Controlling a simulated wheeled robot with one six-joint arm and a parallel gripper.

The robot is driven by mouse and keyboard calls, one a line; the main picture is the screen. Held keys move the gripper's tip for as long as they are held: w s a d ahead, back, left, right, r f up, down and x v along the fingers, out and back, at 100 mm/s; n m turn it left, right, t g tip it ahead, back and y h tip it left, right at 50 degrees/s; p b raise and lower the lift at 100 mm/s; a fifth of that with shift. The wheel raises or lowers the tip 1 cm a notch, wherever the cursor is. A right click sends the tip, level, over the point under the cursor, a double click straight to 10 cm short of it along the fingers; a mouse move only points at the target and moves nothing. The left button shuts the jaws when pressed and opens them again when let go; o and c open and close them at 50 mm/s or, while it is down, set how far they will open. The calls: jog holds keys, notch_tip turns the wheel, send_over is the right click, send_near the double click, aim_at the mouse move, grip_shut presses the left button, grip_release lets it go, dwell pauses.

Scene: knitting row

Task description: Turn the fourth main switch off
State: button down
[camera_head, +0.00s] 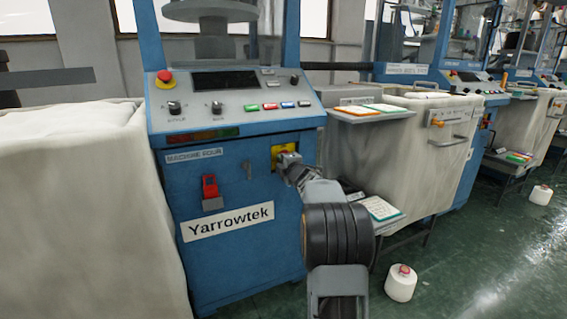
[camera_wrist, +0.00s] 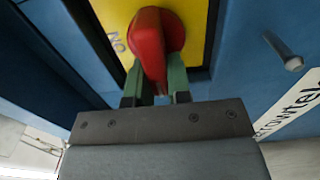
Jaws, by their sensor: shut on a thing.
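A blue machine (camera_head: 240,220) labelled "MACHINE FOUR" and "Yarrowtek" stands in front of me. Its main switch is a red rotary handle on a yellow plate (camera_head: 277,153), at the right of the front panel. In the head view my gripper (camera_head: 287,163) is at this switch and covers part of it. In the wrist view the red handle (camera_wrist: 152,45) is between my gripper's two green fingertips (camera_wrist: 155,85), which are shut on it. Part of the label on the yellow plate (camera_wrist: 198,30) shows as "NO"; the rest is hidden.
A red latch-like part (camera_head: 210,188) is on the panel's left. Above is a sloped console (camera_head: 235,102) with a red emergency button (camera_head: 164,78), knobs and coloured buttons. A pale fabric bin (camera_head: 75,210) stands left.

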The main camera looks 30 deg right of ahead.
jog(key=c, duration=1.1)
grip_release()
jog(key=shift+o, duration=0.2)
jog(key=s+a+p, duration=0.2)
jog(key=s, duration=1.1)
jog(key=shift+s+p, duration=0.35)
